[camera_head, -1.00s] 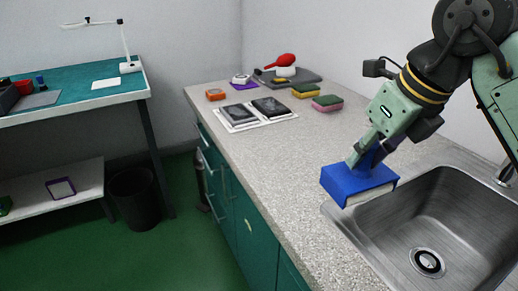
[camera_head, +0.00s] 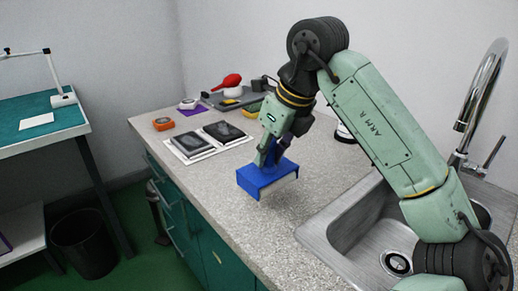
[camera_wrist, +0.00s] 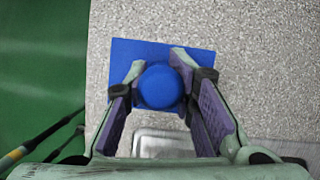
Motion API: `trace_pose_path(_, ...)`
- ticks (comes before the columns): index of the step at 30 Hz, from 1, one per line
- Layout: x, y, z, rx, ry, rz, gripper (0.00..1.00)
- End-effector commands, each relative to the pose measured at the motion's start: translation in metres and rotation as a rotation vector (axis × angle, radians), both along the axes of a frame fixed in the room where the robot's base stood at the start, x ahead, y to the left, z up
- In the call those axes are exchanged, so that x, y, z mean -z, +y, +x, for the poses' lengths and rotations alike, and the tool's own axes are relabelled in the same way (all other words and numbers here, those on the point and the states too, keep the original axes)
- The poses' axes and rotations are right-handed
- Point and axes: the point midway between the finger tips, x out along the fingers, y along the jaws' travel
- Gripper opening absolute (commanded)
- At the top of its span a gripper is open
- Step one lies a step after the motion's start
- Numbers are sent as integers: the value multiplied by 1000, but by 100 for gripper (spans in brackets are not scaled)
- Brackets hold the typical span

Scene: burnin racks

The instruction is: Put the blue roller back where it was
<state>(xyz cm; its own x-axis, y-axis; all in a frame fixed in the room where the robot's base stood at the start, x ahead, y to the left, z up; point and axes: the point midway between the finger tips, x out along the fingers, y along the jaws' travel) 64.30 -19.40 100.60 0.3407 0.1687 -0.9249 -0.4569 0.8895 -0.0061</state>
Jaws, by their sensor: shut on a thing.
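The blue roller (camera_head: 266,180) has a wide, boxy blue body with a round blue knob on top. My gripper (camera_head: 270,156) is shut on that knob, over the grey counter between the sink and the two dark panels. The wrist view shows the knob of the roller (camera_wrist: 160,86) between the two fingertips of my gripper (camera_wrist: 160,75), with the flat blue body below it. I cannot tell whether its underside touches the counter.
The speckled counter (camera_head: 225,225) is clear around the roller. The sink (camera_head: 335,228) lies at right. Beyond are two dark panels on white sheets (camera_head: 205,140), an orange device (camera_head: 163,124), a red-handled thing (camera_head: 227,83) and a dark tray (camera_head: 250,97). My arm hides the counter's back part.

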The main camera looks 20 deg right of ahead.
Motion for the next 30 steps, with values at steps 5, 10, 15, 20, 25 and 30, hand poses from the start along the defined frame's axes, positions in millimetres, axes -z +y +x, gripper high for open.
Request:
trace_pose_path(5, 0, -3, 42, -2, 1, 1, 0)
trace_pose_path(10, 4, -6, 60, -1, -1, 1, 0)
trace_pose_path(15, 21, -7, 62, -1, -1, 0, 0)
trace_pose_path(20, 42, -6, 61, -2, -1, 1, 0)
trace_pose_path(25, 40, -6, 61, -1, -1, -1, 0)
trace_pose_path(30, 43, -7, 61, -1, -1, -1, 0)
